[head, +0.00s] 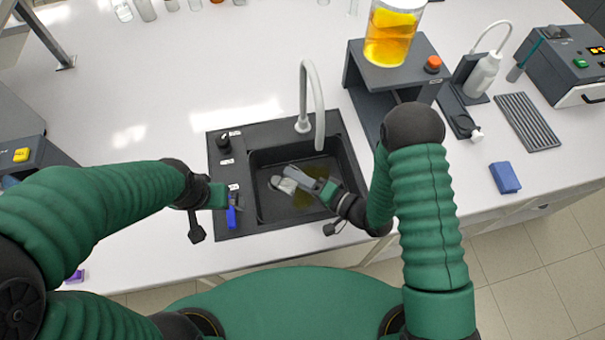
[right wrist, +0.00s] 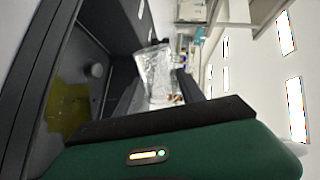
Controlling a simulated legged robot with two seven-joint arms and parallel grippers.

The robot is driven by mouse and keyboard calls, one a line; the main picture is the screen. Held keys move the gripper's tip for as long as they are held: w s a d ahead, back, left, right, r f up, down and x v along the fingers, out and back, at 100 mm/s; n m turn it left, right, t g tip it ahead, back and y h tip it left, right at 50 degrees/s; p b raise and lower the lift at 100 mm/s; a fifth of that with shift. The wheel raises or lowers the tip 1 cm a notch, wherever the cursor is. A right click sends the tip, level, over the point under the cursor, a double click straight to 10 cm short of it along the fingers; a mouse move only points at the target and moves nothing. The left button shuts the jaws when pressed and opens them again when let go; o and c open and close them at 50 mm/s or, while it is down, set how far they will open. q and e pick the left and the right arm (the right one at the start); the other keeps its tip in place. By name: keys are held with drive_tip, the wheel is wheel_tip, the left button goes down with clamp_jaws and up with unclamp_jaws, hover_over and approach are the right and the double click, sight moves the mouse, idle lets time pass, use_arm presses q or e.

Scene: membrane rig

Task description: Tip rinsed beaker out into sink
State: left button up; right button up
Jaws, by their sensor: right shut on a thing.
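The clear beaker (head: 285,185) is in my right gripper (head: 312,180), tilted on its side over the black sink basin (head: 262,160). In the right wrist view the beaker (right wrist: 154,72) looks clear and glassy; I see no liquid in it. A yellow-green puddle (head: 312,203) lies on the basin floor below the right gripper. It also shows in the right wrist view (right wrist: 68,112), near the round drain (right wrist: 96,70). My left gripper (head: 222,195) is at the sink's left rim, by a blue item (head: 231,217); whether it holds this is unclear.
The grey faucet (head: 318,100) arches over the basin's back. To the right, a dark stand (head: 395,75) bears a vessel of orange liquid (head: 390,35). A wash bottle (head: 483,75) and a blue block (head: 505,177) are farther right. The counter left of the sink is largely clear.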

drive_tip(key=shift+w+d+r+m+p, duration=0.25)
drive_tip(key=shift+w+d+m+p, duration=0.05)
drive_tip(key=shift+w+m, duration=0.1)
drive_tip(key=shift+m+g, duration=0.3)
drive_tip(key=shift+s+a+p, duration=0.1)
drive_tip(key=shift+p, duration=0.25)
drive_tip(key=shift+r+m, duration=0.1)
drive_tip(key=shift+m, duration=0.2)
